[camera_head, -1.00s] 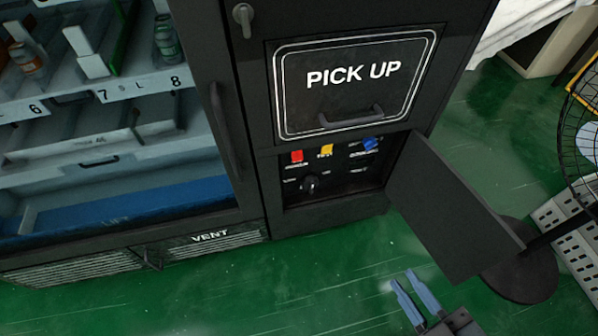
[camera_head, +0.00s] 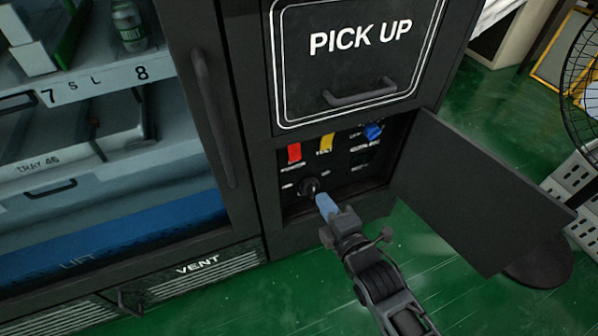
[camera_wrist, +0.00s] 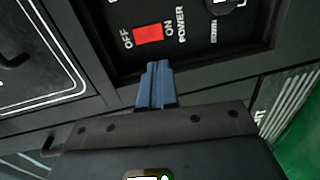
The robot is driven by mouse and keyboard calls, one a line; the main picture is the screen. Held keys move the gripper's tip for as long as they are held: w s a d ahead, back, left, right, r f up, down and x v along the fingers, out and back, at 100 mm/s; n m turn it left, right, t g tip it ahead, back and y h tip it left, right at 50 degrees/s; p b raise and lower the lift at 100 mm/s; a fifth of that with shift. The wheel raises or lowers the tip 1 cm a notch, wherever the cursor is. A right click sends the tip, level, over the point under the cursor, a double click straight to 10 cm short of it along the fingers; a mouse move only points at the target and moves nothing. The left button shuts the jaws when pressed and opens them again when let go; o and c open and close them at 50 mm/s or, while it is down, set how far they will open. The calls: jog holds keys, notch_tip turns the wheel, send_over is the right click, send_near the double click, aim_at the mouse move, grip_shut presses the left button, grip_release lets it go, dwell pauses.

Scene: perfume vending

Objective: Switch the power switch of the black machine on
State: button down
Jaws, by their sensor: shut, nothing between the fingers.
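The black machine (camera_head: 250,110) has a low recessed control panel (camera_head: 345,180) with its door open. A red power switch (camera_head: 294,152) is at the panel's upper left. In the wrist view the red switch (camera_wrist: 148,33) sits between the words OFF and ON, beside POWER. I cannot tell which way it is pressed. My gripper (camera_head: 323,199) has its blue fingers together and empty, below the red switch and overlapping the black knob's edge in the head view. In the wrist view the fingertips (camera_wrist: 158,66) are just short of the switch, with a gap in the picture.
A black knob (camera_head: 309,186), a yellow switch (camera_head: 326,142) and a blue switch (camera_head: 372,131) share the panel. The open panel door (camera_head: 470,190) stands out to the right. The PICK UP flap (camera_head: 355,60) is above. A fan (camera_head: 580,70) stands at the right. Green floor (camera_head: 270,310) in front is clear.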

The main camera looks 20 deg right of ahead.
aim_at(296, 159)
jog(key=shift+w, duration=0.25)
jog(key=w, duration=0.4)
jog(key=w+f+b, duration=0.1)
jog(key=w, duration=0.4)
jog(key=w+f+b, duration=0.1)
jog(key=w, duration=0.4)
